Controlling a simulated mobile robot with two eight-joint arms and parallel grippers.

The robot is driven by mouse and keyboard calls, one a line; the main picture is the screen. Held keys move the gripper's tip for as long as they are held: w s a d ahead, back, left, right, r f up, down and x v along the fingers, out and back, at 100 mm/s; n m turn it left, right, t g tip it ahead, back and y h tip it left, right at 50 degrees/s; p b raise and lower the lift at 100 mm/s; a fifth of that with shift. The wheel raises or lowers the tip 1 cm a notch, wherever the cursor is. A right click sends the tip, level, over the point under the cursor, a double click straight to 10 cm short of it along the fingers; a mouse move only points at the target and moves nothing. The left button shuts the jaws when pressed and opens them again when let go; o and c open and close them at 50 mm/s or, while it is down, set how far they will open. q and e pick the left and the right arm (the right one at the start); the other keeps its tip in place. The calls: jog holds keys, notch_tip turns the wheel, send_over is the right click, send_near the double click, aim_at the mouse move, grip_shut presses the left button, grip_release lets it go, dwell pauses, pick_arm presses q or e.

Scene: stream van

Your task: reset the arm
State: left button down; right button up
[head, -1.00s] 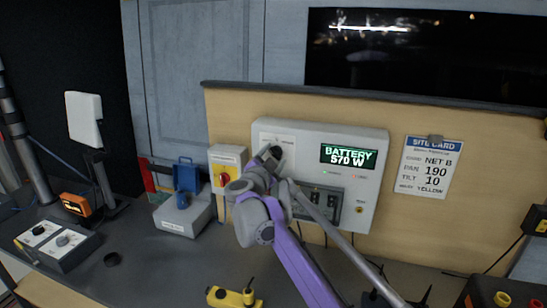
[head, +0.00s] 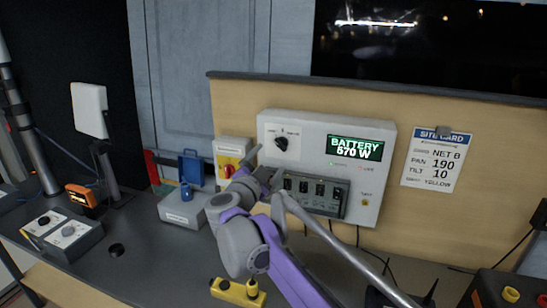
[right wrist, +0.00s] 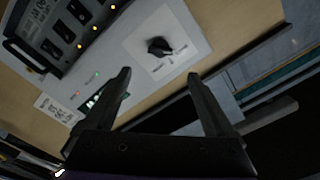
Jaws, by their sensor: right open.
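My right arm comes up from the bottom of the head view, and its gripper (head: 266,166) is open and empty in front of the white power panel (head: 320,122). The gripper is just below and left of the black rotary knob (head: 281,144), clear of it. In the right wrist view the open fingers (right wrist: 160,73) point toward the panel, with the knob (right wrist: 158,47) beyond the fingertips and nothing between them. The panel display (head: 355,148) reads BATTERY 570 W. My left gripper is out of view.
A yellow switch box with a red knob (head: 231,170) and a grey box with a blue latch (head: 184,209) stand left of the panel. A yellow device (head: 236,292) lies in front on the dark bench. A site card (head: 437,158) hangs at right.

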jog(key=shift+s+a, duration=0.2)
jog(key=shift+s, duration=0.5)
jog(key=s+d+f+n+g+y, duration=0.2)
jog(key=s+d+f+n+g, duration=0.2)
jog(key=s+d+f, duration=0.3)
jog(key=s+d+f+n+g+y+p, duration=0.1)
jog(key=s+d+f+n+g, duration=0.3)
jog(key=s+f, duration=0.9)
jog(key=s+d+f+n+g+y+p, duration=0.1)
jog(key=s+d+f+n+g+y, duration=0.1)
jog(key=s+d+f, duration=0.8)
jog(key=s+f+n+g, duration=0.1)
jog(key=s+n, duration=0.1)
jog(key=s, duration=0.6)
jog(key=shift+g+y, duration=0.3)
jog(key=shift+g, duration=0.1)
jog(key=shift+r, duration=0.1)
